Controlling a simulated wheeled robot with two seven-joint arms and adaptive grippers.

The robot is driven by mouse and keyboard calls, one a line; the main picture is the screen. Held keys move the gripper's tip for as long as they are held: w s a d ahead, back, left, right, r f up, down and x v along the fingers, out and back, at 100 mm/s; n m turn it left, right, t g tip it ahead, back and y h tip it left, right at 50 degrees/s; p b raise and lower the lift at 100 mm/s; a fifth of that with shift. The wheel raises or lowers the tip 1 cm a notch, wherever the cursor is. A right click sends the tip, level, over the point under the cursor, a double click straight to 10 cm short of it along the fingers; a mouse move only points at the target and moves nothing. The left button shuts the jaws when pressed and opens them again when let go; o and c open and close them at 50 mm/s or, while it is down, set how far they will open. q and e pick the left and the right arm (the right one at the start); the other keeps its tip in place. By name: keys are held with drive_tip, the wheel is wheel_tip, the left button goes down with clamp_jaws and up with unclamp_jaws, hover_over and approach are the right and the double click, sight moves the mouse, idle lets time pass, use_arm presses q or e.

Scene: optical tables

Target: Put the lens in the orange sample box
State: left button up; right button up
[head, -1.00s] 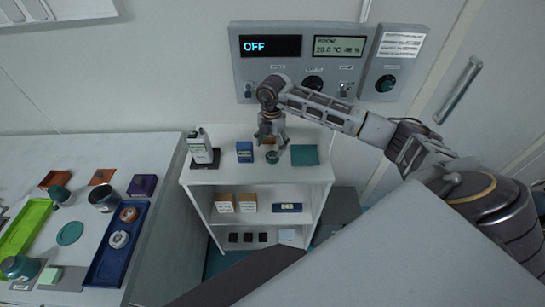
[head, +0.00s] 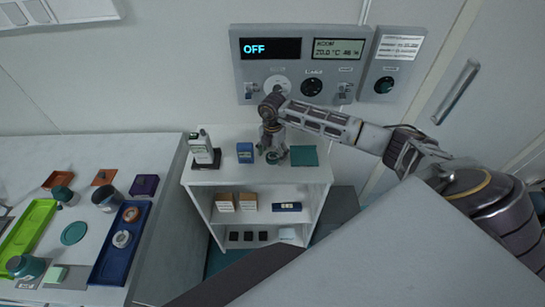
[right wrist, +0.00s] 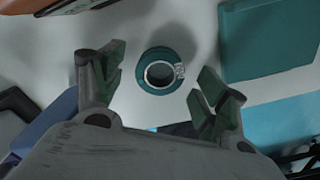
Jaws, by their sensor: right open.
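The lens, a small teal ring with a light rim and a small pale tag (right wrist: 160,72), stands on the white shelf top. In the head view it (head: 273,157) shows beneath my right gripper (head: 273,152). In the right wrist view my right gripper (right wrist: 160,88) is open and empty, with its two fingers on either side of the lens and apart from it. An orange-brown edge (right wrist: 35,5) shows at the top left of the wrist view, perhaps the orange sample box; the rest of it is cut off. My left gripper is not in view.
A wall panel (head: 300,65) rises behind. The table at left holds trays and small parts.

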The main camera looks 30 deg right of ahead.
sight(273, 156)
drive_tip(key=shift+f, duration=0.4)
drive_tip(key=c, duration=1.2)
drive_tip(key=shift+r, duration=0.15)
drive_tip(key=shift+r+b, duration=1.05)
drive_tip(key=shift+r, duration=3.8)
drive_tip(key=shift+s, duration=0.1)
